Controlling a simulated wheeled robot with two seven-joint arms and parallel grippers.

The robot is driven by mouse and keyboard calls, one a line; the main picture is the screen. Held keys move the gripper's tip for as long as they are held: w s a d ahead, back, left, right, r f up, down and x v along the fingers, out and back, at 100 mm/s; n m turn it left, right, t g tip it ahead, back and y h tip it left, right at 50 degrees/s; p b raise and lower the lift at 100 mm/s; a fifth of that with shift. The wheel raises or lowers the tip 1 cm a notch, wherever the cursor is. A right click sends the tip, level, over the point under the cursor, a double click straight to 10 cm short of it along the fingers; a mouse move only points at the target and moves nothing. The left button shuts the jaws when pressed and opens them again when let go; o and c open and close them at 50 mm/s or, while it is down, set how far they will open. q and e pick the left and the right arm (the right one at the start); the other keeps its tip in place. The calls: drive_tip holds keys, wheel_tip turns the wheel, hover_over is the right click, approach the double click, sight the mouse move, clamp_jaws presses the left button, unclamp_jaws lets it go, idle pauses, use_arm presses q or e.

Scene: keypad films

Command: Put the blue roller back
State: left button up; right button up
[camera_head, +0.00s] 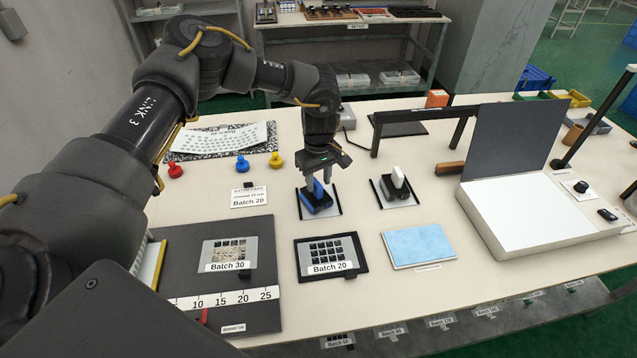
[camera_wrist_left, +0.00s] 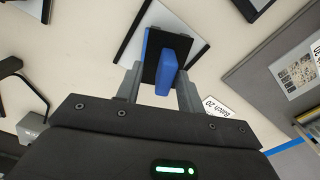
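The blue roller (camera_head: 317,196) stands on its dark, white-edged holder (camera_head: 333,207) in the middle of the table, with its blue handle pointing up. My left gripper (camera_head: 318,180) is right above it, pointing down. In the left wrist view the blue handle (camera_wrist_left: 166,72) lies between the two fingers of my left gripper (camera_wrist_left: 158,88). A gap shows between the handle and the left-hand finger, so the gripper looks open around it. Whether the other finger touches the handle I cannot tell. My right gripper is not in view.
A white-handled roller (camera_head: 398,178) stands on a similar holder to the right. In front lie a Batch 20 frame (camera_head: 361,266) and a light-blue pad (camera_head: 419,245). Red, blue and yellow knobs (camera_head: 275,160) stand behind left. A large open-lidded white box (camera_head: 530,215) is at right.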

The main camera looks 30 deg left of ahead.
use_arm(q)
wheel_tip(320, 180, up, 11)
drive_tip(key=b, duration=0.1)
idle(0.7)
